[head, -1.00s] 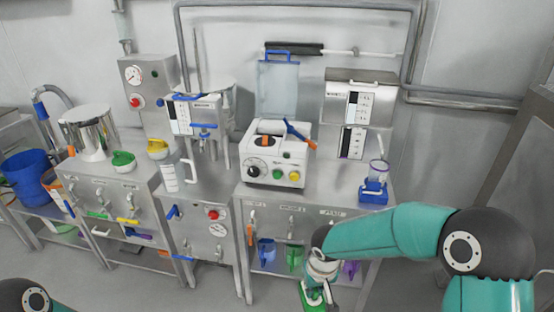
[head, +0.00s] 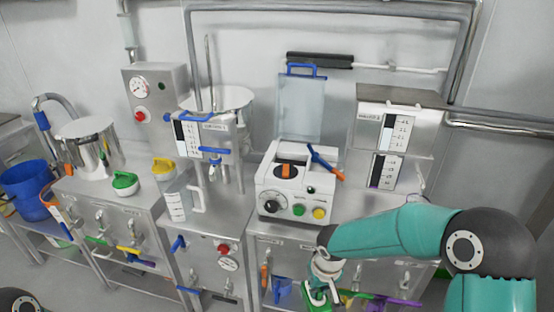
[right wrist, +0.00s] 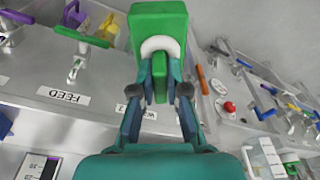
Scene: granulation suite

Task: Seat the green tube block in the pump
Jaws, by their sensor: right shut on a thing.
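The green tube block (head: 316,296) is in my right gripper (head: 325,278), low at the front of the steel benches in the head view. In the right wrist view, the gripper (right wrist: 160,90) is shut on the green block (right wrist: 158,22), with a pale curved tube piece between block and fingers. The white pump (head: 290,196) stands on the bench top, above and left of the gripper in the picture. It has an orange and black round part (head: 288,171) on top and a blue lever (head: 324,161) tilted to its right. Block and pump are apart. My left gripper is out of view.
A clear measuring jug (head: 178,204) and a steel hopper unit (head: 205,135) stand left of the pump. A steel unit with a label panel (head: 400,130) stands to its right. Hooks with coloured items line the bench fronts, near the block.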

